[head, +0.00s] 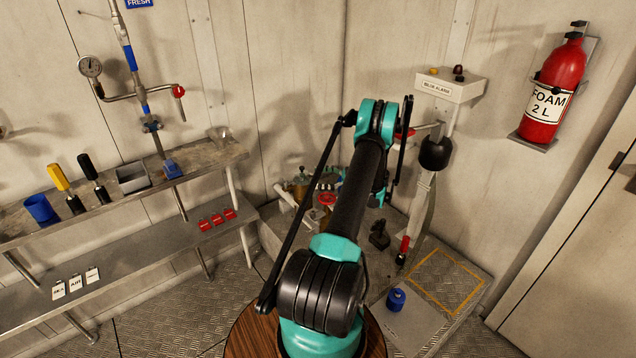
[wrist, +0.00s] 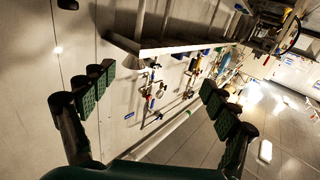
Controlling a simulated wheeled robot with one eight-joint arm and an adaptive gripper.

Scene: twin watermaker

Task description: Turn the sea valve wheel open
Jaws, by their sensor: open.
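A small red wheel (head: 327,198) sits low among pipes and fittings at the back, left of my arm in the head view. It looks like the sea valve wheel, but no label on it can be read, and my arm partly blocks that area. My gripper (wrist: 155,105) is open and empty in the wrist view, its padded fingers wide apart. Nothing lies between the fingertips except distant background. In the head view the gripper is hidden behind my arm. I cannot pick out the red wheel in the wrist view.
A shelf (head: 225,155) with a blue cup (head: 41,209) and tools runs along the left wall. A blue-capped object (head: 396,299) stands on a low platform at right, near a yellow-outlined square (head: 447,279). An alarm post (head: 450,87) and fire extinguisher (head: 555,92) are at right.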

